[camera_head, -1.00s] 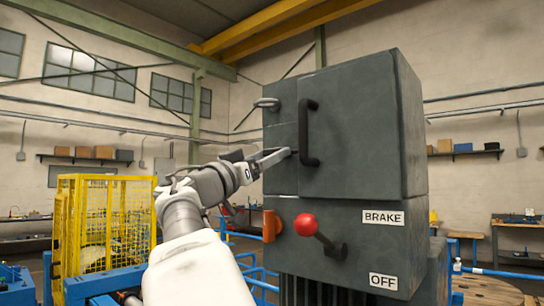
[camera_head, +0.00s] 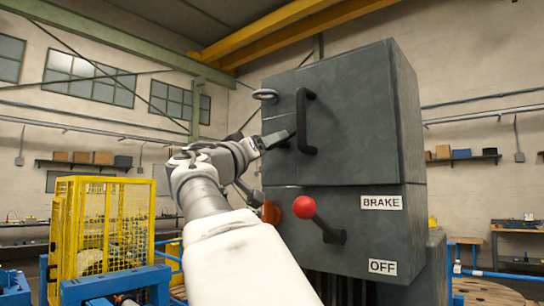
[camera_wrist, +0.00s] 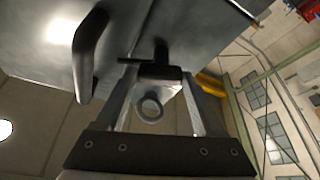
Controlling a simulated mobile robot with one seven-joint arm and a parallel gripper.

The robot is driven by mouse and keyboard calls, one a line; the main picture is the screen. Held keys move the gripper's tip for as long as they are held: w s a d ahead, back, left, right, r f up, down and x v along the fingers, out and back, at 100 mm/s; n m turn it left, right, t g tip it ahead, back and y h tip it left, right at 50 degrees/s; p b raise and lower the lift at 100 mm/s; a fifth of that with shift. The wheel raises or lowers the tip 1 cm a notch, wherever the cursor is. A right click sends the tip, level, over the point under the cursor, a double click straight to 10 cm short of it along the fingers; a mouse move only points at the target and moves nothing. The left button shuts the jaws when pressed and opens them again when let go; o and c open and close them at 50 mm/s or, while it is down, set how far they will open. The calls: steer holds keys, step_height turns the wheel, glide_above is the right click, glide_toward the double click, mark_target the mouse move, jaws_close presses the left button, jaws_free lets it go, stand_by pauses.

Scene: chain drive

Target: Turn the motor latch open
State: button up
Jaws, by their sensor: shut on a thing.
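The motor latch is a small dark piece on the grey motor housing (camera_head: 350,110), beside the black handle (camera_head: 306,120). My gripper (camera_head: 288,138) reaches it from the left in the head view and is turned on its side. In the wrist view, the latch (camera_wrist: 161,54) shows as a short dark bar between the tips of my gripper (camera_wrist: 157,70), which is shut on it. The head view largely hides the latch behind the fingers. The black handle (camera_wrist: 88,60) is left of the fingers in the wrist view, apart from them.
A metal ring (camera_head: 265,94) sticks out from the housing's upper left; it also shows between the fingers in the wrist view (camera_wrist: 150,109). A red-knobbed lever (camera_head: 304,207) is below, near the BRAKE label (camera_head: 381,202). A yellow cage (camera_head: 103,230) stands left.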

steer(key=shift+s+d+r+n+g+y+p, duration=0.1)
steer(key=shift+r+n+g+y+p, duration=0.2)
steer(key=shift+n+y+p, duration=1.65)
steer(key=shift+d+r+n+g+y+p, duration=0.1)
steer(key=shift+n+g+p, duration=0.4)
steer(key=shift+n, duration=2.9)
steer(key=shift+s+d+r+n+g+y+p, duration=0.15)
steer(key=shift+n+y+p, duration=1.1)
steer(key=shift+n, duration=1.4)
steer(key=shift+w+a+f+h, duration=0.1)
steer(key=shift+h, duration=0.3)
steer(key=o, duration=1.4)
steer(key=b+v, duration=0.4)
steer(key=v, duration=1.3)
steer(key=shift+s, duration=0.3)
